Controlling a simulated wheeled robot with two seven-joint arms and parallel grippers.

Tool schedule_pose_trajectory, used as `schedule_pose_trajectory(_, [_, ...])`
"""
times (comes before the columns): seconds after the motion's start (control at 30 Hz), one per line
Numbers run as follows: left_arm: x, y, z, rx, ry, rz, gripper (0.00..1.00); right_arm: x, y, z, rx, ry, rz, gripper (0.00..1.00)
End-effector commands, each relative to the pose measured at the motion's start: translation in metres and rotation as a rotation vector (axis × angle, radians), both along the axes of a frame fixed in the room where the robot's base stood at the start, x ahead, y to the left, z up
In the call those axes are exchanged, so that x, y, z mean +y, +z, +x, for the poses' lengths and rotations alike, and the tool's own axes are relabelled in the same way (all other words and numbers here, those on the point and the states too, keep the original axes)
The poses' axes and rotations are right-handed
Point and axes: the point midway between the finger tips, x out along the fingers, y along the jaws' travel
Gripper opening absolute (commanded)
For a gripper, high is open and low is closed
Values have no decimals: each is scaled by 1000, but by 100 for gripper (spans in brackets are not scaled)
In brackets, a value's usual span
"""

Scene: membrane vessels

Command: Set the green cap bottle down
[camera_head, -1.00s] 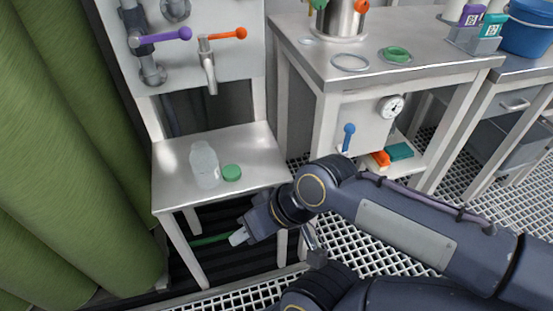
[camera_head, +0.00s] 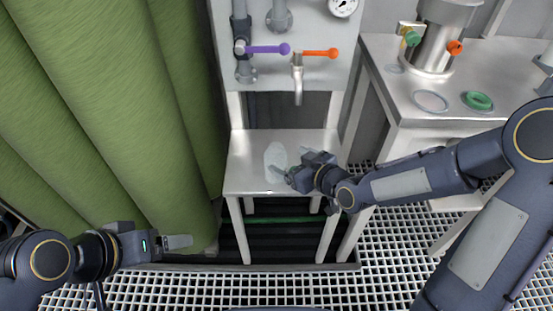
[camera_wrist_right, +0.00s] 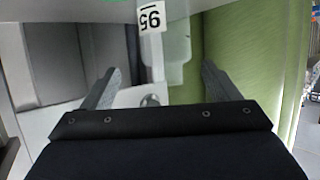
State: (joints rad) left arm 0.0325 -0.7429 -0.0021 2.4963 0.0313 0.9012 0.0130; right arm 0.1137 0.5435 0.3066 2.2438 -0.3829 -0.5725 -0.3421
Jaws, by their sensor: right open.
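The pale translucent bottle (camera_head: 275,157) stands upright on the small steel table (camera_head: 242,180) under the taps. The green cap is not visible in the current head view; my right gripper may cover it. My right gripper (camera_head: 286,172) is over this table at the bottle's right, overlapping its lower part in the picture; I cannot tell whether they touch. In the right wrist view its fingers (camera_wrist_right: 160,76) are spread apart, with a pale greenish shape, perhaps the bottle, beyond them. My left gripper (camera_head: 188,241) is at lower left, away from the table; its finger gap is unclear.
Above the table are a purple-handled valve (camera_head: 268,49) and an orange-handled tap (camera_head: 318,53). Green curtain-like columns (camera_head: 110,110) stand at left. Grating covers the floor.

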Motion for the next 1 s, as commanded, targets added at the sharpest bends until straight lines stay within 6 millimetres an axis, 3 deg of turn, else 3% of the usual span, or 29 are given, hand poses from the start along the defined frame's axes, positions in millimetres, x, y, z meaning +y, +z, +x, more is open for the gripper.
schedule_pose_trajectory(0.53, [0, -13, 0, 0, 0, 0, 81, 46, -30, 44, -3, 2, 4, 82])
schedule_pose_trajectory(0.87, [0, -14, 0, 0, 0, 0, 81, 49, -32, 49, -2, 1, 2, 82])
schedule_pose_trajectory(1.0, [0, -14, 0, 0, 0, 0, 81, 49, -32, 49, -2, 1, 2, 64])
